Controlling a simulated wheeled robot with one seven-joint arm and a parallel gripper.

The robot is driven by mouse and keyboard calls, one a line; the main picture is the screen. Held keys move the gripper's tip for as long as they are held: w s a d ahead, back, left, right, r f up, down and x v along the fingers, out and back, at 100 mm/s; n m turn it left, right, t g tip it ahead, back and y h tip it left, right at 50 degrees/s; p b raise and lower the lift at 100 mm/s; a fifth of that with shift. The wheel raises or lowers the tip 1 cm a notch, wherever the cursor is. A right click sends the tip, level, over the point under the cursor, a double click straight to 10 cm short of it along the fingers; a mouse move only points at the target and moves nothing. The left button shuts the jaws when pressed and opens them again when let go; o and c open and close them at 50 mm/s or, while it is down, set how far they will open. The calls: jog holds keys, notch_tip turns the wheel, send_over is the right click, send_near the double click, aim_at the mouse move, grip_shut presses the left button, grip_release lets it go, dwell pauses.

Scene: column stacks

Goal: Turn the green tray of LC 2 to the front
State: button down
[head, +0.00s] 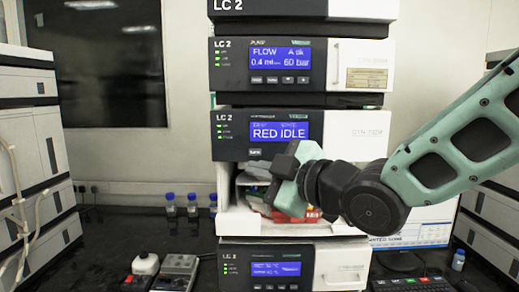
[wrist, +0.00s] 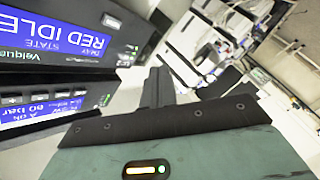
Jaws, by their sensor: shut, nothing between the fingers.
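The LC 2 sampler module (head: 230,135) is in the middle of the stack in the head view. Its blue display (head: 280,131) reads RED IDLE, and a small button labelled Turn (head: 255,153) sits below it. Under this is the open sampler bay, with a red tray (head: 313,215) at its front, partly hidden by my arm. My gripper (head: 284,166) is in front of the bay, just below the display. In the wrist view its dark fingers (wrist: 158,84) are together and empty, and the RED display (wrist: 65,30) shows upside down at left.
Pump modules (head: 280,60) stand above and another LC 2 module (head: 275,268) below. Small blue-capped bottles (head: 192,203) stand on the dark bench at left.

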jog(key=shift+w, duration=0.1)
jog(key=p, duration=0.3)
send_near(249, 153)
jog(key=shift+s+a+x, duration=0.15)
jog(key=shift+x, duration=0.7)
jog(key=shift+s+a+x, duration=0.15)
jog(key=shift+x, duration=0.75)
jog(key=shift+s+a+x, duration=0.15)
jog(key=shift+x, duration=0.7)
jog(key=shift+w+f, duration=0.1)
jog(key=shift+w, duration=0.05)
jog(key=shift+w+b, duration=0.25)
jog(key=shift+b, duration=0.05)
jog(key=shift+w, duration=0.4)
dwell(0.4)
jog(key=shift+s, duration=0.1)
jog(key=shift+s+b, duration=0.75)
